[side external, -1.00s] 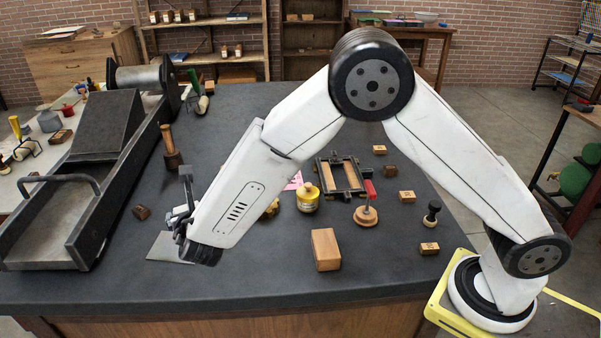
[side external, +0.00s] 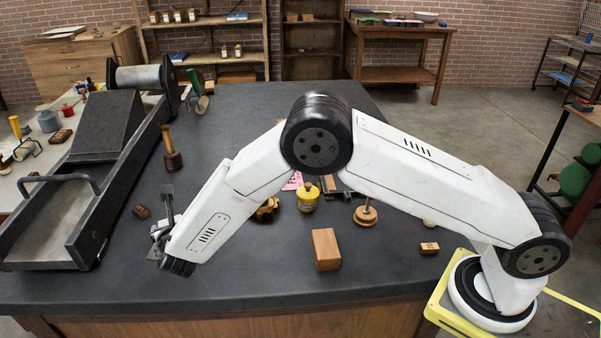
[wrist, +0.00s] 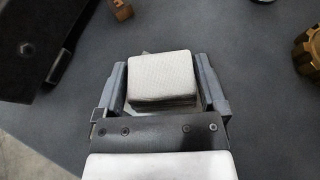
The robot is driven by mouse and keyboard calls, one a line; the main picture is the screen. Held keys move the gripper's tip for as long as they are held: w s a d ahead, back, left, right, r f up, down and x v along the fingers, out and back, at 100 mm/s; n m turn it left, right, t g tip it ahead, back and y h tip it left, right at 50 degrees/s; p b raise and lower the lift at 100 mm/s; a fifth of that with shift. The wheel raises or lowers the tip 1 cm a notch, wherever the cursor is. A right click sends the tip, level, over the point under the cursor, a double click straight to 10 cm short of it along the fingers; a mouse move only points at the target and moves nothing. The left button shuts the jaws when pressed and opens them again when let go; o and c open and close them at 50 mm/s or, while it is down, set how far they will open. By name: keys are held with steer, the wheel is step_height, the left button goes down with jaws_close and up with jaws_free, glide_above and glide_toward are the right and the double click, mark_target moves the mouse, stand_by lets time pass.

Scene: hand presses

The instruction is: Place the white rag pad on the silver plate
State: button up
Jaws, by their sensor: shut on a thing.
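The white rag pad (wrist: 162,76) shows in the wrist view as a pale, textured block between the two fingers of my gripper (wrist: 160,70). The fingers are shut on its left and right sides. The silver plate (wrist: 126,108) lies below the pad, and only slivers show around it. I cannot tell whether the pad touches the plate. In the side view my gripper (side external: 157,244) is low over the bench's front left, and my arm hides the pad and most of the plate.
A dark press bed (side external: 85,232) with a handle stands left of my gripper. A small brown block (side external: 141,212) and a wooden-handled tool (side external: 171,150) are behind it. A wooden block (side external: 326,250) and a yellow jar (side external: 308,197) stand to the right. The front bench strip is clear.

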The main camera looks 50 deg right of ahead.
steer(key=shift+w+f, duration=0.25)
steer(key=shift+f, duration=0.1)
steer(key=shift+a+f, duration=0.1)
steer(key=shift+f, duration=1.35)
steer(key=shift+f, duration=0.15)
steer(key=o, duration=0.9)
steer(key=shift+s+r, duration=0.1)
steer(key=shift+r, duration=0.1)
steer(key=v, duration=1.1)
steer(key=shift+s+a+r, duration=0.1)
steer(key=shift+s+r, duration=0.15)
steer(key=shift+s, duration=0.1)
